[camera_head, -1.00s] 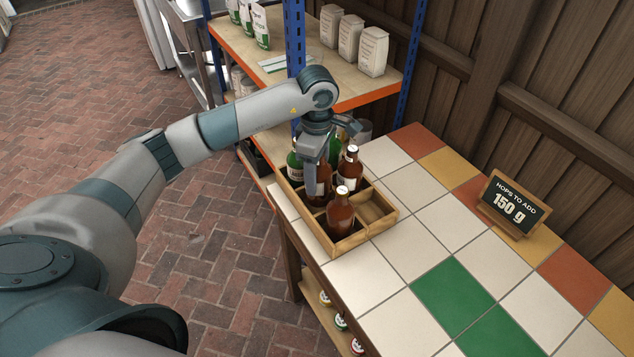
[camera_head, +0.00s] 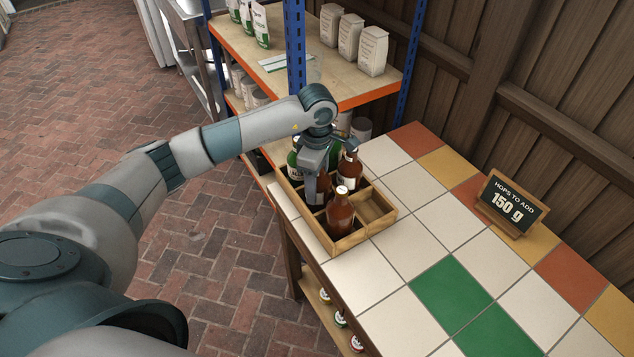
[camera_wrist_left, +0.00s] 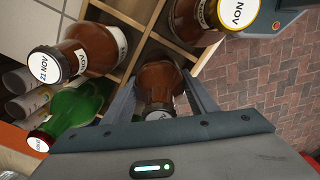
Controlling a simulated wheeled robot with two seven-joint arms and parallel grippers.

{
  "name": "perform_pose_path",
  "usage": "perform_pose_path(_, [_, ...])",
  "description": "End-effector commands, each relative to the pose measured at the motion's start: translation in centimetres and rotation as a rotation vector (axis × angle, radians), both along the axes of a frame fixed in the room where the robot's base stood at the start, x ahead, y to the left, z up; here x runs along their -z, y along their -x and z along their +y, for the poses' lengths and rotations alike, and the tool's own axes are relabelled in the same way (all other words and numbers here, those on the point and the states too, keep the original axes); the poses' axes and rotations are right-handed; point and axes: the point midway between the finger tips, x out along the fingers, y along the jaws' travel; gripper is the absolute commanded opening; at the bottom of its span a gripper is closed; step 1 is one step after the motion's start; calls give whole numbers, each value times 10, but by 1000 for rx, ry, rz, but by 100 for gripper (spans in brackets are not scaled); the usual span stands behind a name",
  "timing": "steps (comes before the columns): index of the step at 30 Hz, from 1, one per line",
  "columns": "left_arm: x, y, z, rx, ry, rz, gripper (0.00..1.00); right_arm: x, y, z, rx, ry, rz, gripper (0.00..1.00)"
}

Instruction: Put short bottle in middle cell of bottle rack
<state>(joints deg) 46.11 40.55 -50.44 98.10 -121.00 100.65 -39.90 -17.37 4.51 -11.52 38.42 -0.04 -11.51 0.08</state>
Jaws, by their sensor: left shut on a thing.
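The wooden bottle rack (camera_head: 333,247) stands at the left corner of the tiled table. My left gripper (camera_head: 311,186) points down over its middle part, shut on a short brown bottle (camera_head: 324,187). In the left wrist view the short bottle (camera_wrist_left: 160,82) sits between the two fingers (camera_wrist_left: 160,98), its lower part down among the rack's dividers (camera_wrist_left: 133,57). The fingers hide part of it in the head view, so I cannot tell whether it touches the rack floor. My right gripper is not in view.
A brown bottle (camera_head: 341,214) stands in the front cell, another brown bottle (camera_head: 350,168) at the back right, and a green bottle (camera_head: 293,161) at the back left. The front right cell (camera_head: 376,207) is empty. A hops sign (camera_head: 511,203) stands on the table.

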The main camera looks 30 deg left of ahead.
Motion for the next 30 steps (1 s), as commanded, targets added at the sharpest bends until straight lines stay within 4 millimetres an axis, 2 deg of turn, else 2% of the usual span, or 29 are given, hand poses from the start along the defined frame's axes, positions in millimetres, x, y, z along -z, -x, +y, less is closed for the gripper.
perform_pose_path(4, [0,-1,0,0,1,-2,12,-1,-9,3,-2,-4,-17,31])
perform_pose_path(9, [1,-1,0,0,1,-2,12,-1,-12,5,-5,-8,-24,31])
perform_pose_path(10, [2,0,0,0,0,0,55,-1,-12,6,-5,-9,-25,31])
perform_pose_path(12, [2,0,0,0,0,0,71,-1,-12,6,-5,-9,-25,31])
perform_pose_path(26, [0,0,0,0,0,0,71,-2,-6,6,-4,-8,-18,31])
perform_pose_path(30, [-5,-1,0,0,0,-2,71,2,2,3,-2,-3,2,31])
